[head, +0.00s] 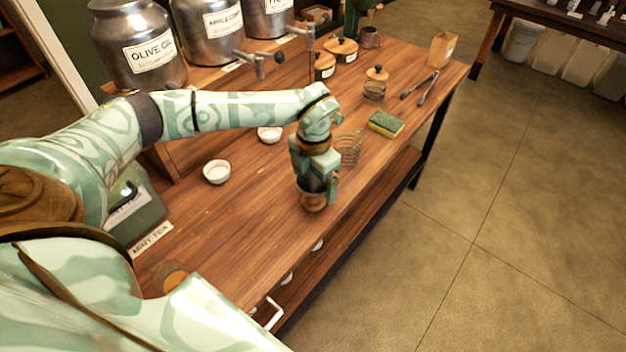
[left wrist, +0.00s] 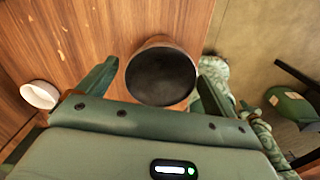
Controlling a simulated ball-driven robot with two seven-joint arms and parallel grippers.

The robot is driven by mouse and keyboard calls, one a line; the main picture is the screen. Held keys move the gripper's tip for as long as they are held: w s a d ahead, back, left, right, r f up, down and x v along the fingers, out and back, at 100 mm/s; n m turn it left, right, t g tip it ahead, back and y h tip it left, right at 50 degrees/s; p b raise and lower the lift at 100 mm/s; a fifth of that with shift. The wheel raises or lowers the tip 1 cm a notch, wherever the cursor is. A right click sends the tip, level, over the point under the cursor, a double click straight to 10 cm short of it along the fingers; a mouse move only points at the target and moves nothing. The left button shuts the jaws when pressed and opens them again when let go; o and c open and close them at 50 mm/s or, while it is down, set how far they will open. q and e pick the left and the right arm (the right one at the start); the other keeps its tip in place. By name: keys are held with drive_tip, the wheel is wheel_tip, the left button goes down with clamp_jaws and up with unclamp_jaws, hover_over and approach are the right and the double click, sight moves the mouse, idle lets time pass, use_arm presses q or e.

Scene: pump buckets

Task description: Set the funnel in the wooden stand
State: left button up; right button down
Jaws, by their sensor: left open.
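My left gripper (head: 318,188) points down over the front edge of the wooden table. Its jaws are open around a round brown vessel (head: 313,202). In the left wrist view this vessel (left wrist: 161,72) shows a wide dark mouth between the two fingers (left wrist: 155,85), with a gap on each side. It may be the funnel, but its lower part is hidden. I cannot make out the wooden stand for certain; it may be beneath the vessel. My right gripper is not in view.
White bowls (head: 217,172) (head: 269,134) stand behind the gripper. A wire coil (head: 349,150), a sponge (head: 386,124), tongs (head: 420,88) and lidded jars (head: 341,49) lie farther right. Metal canisters (head: 137,45) line the back shelf. A brown disc (head: 170,275) lies near left. Floor is open on the right.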

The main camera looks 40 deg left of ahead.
use_arm(q)
wheel_tip(320, 180, up, 14)
drive_tip(key=p, duration=0.3)
idle(0.4)
